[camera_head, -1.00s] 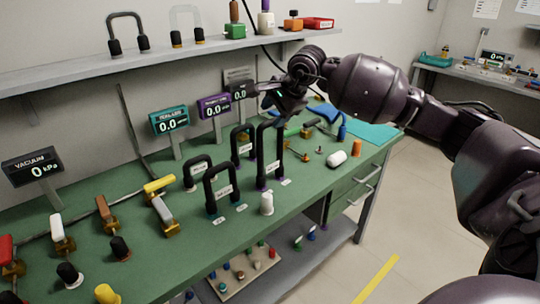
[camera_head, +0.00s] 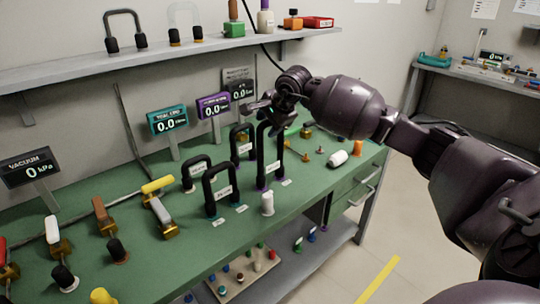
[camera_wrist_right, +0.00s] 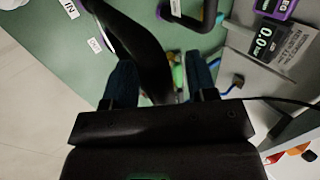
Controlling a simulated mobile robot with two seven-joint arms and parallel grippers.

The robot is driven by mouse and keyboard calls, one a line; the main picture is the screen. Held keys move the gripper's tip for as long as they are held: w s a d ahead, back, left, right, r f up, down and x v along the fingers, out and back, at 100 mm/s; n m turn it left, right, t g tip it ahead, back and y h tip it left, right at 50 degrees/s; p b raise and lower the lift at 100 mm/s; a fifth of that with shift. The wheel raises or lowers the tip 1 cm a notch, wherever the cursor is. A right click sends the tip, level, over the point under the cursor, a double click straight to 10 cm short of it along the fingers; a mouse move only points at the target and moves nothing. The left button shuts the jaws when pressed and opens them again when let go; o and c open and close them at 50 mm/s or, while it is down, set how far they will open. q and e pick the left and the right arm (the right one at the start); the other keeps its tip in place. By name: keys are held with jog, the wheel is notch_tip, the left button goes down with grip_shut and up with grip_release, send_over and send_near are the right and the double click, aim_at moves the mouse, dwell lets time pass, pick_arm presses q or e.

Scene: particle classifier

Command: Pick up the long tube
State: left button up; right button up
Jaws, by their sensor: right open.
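Several black U-shaped tubes stand upright on the green bench. The tallest, the long tube (camera_head: 261,160), stands toward the right of the group, its two legs ending in purple fittings. My right gripper (camera_head: 262,106) is just above and behind its top in the head view. In the right wrist view, a large black tube (camera_wrist_right: 138,38) runs close to the camera and reaches between the open fingers of the right gripper (camera_wrist_right: 160,80). I cannot tell whether the fingers touch it. My left gripper is out of view.
Shorter black tubes (camera_head: 222,187) stand left of the long tube, with a white plug (camera_head: 268,204) in front. Gauge displays (camera_head: 213,105) stand behind under a grey shelf (camera_head: 170,62). Valves with coloured handles (camera_head: 157,185) line the left. The floor at right is clear.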

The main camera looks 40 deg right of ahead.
jog(key=shift+x, duration=1)
jog(key=shift+r, duration=0.15)
jog(key=shift+c, duration=0.8)
grip_shut()
